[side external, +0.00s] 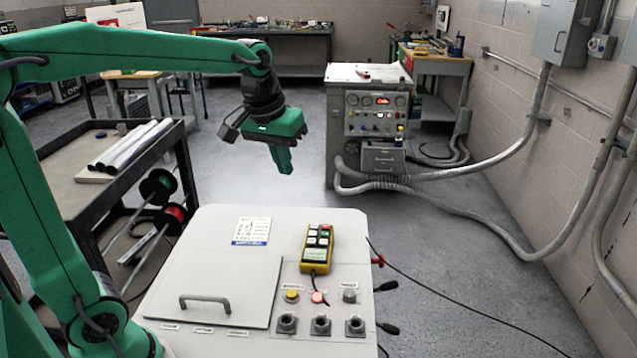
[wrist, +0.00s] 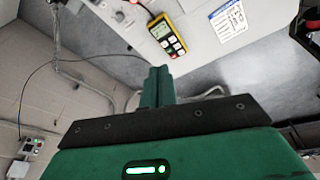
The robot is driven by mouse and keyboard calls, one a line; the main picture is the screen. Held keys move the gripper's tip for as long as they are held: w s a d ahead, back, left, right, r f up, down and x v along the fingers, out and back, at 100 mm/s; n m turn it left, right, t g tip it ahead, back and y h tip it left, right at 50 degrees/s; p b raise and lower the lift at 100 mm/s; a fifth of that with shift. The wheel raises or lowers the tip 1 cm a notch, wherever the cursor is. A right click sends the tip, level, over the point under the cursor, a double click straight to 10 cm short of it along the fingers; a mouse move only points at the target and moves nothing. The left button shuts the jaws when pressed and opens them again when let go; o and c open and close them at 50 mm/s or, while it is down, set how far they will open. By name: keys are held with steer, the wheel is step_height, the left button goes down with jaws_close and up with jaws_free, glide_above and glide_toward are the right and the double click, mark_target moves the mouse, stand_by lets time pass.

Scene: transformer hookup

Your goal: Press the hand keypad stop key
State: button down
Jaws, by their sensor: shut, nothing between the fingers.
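The hand keypad (side external: 317,248) is a yellow handheld unit with a small screen and several keys, lying on the light grey cabinet top. Its keys include a red one and a green one at the end away from the screen. It also shows in the wrist view (wrist: 166,34), near the top centre. My gripper (side external: 283,172) is green, shut and empty, pointing down. It hangs in the air above and beyond the far edge of the cabinet, apart from the keypad. In the wrist view the closed fingers (wrist: 157,72) appear just below the keypad.
The cabinet top (side external: 205,225) also bears a hatch with a handle (side external: 205,301), a printed label (side external: 251,231), coloured buttons (side external: 318,297) and several sockets (side external: 320,325). A cart with metal tubes (side external: 137,145) stands at left. A black cable (side external: 450,298) runs off right.

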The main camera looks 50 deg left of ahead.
steer(key=w+a+f+n+g, duration=0.1)
steer(key=w+a+f+n, duration=0.15)
steer(key=w, duration=0.65)
steer(key=n+g, duration=0.2)
steer(key=n, duration=0.1)
glide_above(326, 227)
step_height(326, 227, down, 8)
steer(key=shift+w+f+m, duration=0.1)
steer(key=shift+m, duration=0.15)
steer(key=shift+f, duration=0.15)
step_height(326, 227, down, 14)
steer(key=shift+r, duration=0.1)
stand_by(0.5)
